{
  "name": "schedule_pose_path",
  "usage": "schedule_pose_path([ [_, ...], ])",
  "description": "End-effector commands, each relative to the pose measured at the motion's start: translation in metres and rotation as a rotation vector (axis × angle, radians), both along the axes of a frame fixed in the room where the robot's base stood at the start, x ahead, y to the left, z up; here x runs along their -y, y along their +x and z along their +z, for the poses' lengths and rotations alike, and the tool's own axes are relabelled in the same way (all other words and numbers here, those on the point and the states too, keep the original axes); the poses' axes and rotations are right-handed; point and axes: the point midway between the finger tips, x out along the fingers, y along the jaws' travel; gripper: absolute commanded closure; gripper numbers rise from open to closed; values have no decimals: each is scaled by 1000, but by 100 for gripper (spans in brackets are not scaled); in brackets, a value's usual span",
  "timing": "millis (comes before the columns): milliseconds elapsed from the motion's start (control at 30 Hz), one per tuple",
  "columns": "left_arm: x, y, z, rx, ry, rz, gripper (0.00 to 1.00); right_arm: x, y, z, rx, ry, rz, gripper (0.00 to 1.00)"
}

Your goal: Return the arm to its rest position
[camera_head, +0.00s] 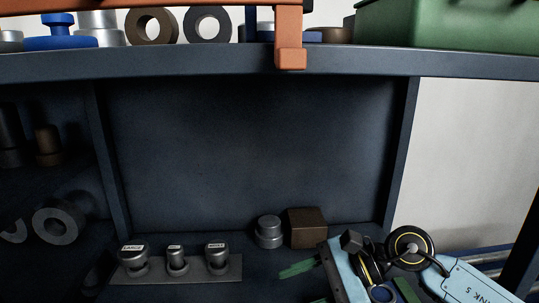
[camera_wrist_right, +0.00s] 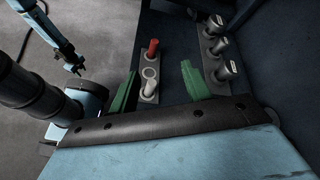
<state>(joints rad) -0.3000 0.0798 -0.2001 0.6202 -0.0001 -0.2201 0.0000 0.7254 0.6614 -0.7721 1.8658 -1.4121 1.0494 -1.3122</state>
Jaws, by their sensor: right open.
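My right gripper (camera_head: 296,288) enters at the lower right in the head view, its green fingers pointing left. In the right wrist view its two green fingers (camera_wrist_right: 160,92) stand wide apart with nothing gripped. Beyond them is a small plate (camera_wrist_right: 149,98) with a red-topped post (camera_wrist_right: 152,48), a pale ring and a pale post. My left arm's light blue end with a dark gripper (camera_wrist_right: 76,68) hangs at upper left in the wrist view; its jaw state is unclear. It does not show in the head view.
A silver cylinder (camera_head: 269,232) and brown block (camera_head: 306,228) stand near the right gripper. The shelf edge (camera_head: 200,65) crosses above, carrying rings and a green bin (camera_head: 450,25).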

Motion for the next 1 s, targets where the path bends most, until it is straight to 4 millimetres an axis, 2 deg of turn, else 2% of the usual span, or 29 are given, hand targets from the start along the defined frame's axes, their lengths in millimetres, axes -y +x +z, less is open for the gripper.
schedule_pose_path([
  [33, 0, 0, 0, 0, 0, 0, 64, -18, -8, 13, -84, 147, -50, 52],
  [67, 0, 0, 0, 0, 0, 0, 64, -26, -10, 23, -139, 236, -86, 52],
  [167, 0, 0, 0, 0, 0, 0, 64, -38, -11, 56, -346, 529, -212, 52],
  [233, 0, 0, 0, 0, 0, 0, 64, -36, -7, 76, -510, 726, -304, 52],
  [300, 0, 0, 0, 0, 0, 0, 64, -25, 1, 90, -684, 919, -400, 52],
  [400, 0, 0, 0, 0, 0, 0, 64, 2, 16, 96, -948, 1184, -543, 52],
  [467, 0, 0, 0, 0, 0, 0, 64, 23, 24, 90, -1112, 1338, -632, 52],
  [567, 0, 0, 0, 0, 0, 0, 64, 60, 34, 65, -1386, 1586, -793, 52],
  [667, 0, 0, 0, 0, 0, 0, 64, 97, 33, 24, -1658, 1829, -966, 52],
  [767, 0, 0, 0, 0, 0, 0, 64, 128, 16, -29, -1914, 2062, -1161, 52],
  [800, 0, 0, 0, 0, 0, 0, 64, 139, 5, -51, 1939, -2078, 1199, 52],
  [900, 0, 0, 0, 0, 0, 0, 64, 158, -32, -104, 1694, -1815, 1127, 52],
  [1000, 0, 0, 0, 0, 0, 0, 64, 167, -73, -143, 1484, -1609, 1069, 52],
])
